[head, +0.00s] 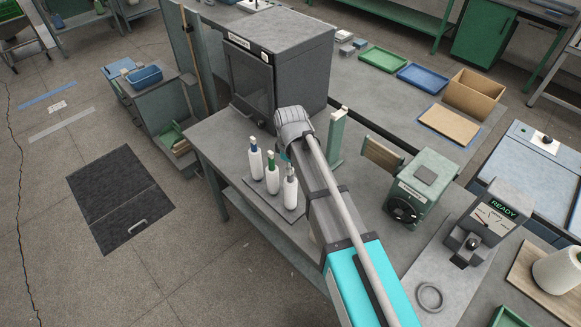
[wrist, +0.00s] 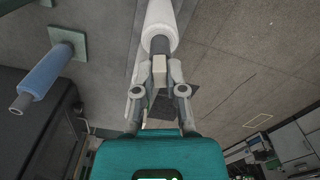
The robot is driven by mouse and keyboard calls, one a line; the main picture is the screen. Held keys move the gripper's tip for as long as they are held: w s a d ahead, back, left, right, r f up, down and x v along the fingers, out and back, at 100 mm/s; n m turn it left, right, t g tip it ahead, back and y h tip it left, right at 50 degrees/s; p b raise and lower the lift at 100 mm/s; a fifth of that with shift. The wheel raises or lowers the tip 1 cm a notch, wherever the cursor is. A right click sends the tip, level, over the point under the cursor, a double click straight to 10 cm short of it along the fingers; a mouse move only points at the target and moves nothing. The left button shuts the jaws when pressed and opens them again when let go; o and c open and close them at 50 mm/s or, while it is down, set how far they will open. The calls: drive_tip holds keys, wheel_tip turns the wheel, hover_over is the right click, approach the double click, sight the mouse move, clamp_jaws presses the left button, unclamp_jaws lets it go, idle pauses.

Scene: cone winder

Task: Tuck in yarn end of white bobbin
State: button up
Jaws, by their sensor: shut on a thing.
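A white bobbin (wrist: 159,22) is at the top middle of the wrist view, its dark tube end towards me. My gripper (wrist: 160,68) is shut at that end, with a pale block between its fingertips; the exact contact is partly hidden. In the head view my arm's wrist hides my fingers and the held part. Three white bobbins stand upright on the bench, with a blue-topped one (head: 256,162), a green-topped one (head: 272,175) and a grey-topped one (head: 290,190). No loose yarn end can be made out.
A blue bobbin (wrist: 46,72) sits on a peg at the left of the wrist view. Close to my arm are a grey cabinet (head: 285,65), a green post (head: 337,140) and a green machine with a dial (head: 422,188). A READY display unit (head: 490,215) stands right.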

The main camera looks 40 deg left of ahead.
drive_tip(key=o, duration=0.7)
drive_tip(key=shift+o, duration=0.2)
drive_tip(key=o, duration=0.5)
drive_tip(key=shift+r, duration=0.1)
drive_tip(key=shift+r+p, duration=3.4)
drive_tip(key=shift+p, duration=0.15)
